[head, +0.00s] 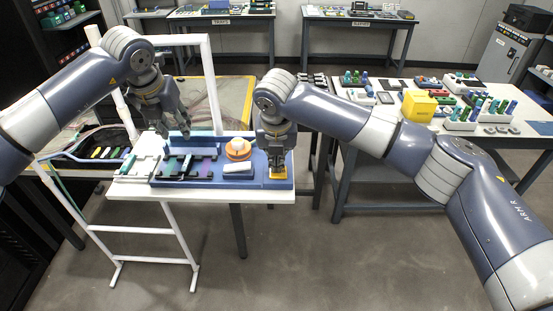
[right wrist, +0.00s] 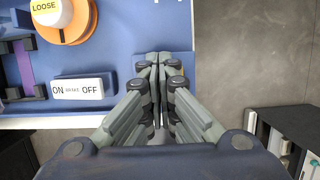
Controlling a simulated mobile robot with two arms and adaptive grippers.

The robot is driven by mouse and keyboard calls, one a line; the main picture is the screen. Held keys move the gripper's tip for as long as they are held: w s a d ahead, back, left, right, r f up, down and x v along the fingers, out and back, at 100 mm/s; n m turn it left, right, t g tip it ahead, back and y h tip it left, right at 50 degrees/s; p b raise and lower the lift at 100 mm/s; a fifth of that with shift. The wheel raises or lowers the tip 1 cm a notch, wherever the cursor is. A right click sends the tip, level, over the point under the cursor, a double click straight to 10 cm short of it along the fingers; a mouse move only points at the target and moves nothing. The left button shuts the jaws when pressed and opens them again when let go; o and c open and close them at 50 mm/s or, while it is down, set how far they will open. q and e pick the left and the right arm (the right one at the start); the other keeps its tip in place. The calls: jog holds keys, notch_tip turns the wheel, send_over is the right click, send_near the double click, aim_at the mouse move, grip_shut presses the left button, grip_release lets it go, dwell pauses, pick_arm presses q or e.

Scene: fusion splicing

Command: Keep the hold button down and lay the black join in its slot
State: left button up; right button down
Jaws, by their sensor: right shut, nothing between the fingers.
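My right gripper (head: 277,160) points down at the right end of the blue panel (head: 262,181), over a small yellow-orange plate (head: 278,172). Its fingers are together with nothing between them; they also show in the right wrist view (right wrist: 158,62). They hide the hold button, so I cannot tell whether it is pressed.
An orange dial with a white knob (head: 238,149) and a white ON/OFF brake switch (right wrist: 78,88) sit left of my right gripper. A white frame (head: 213,80) stands behind the work table. A side table at the right holds a yellow box (head: 419,105) and several coloured parts.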

dwell(0.3)
notch_tip(320, 180, up, 7)
dwell(0.8)
dwell(0.3)
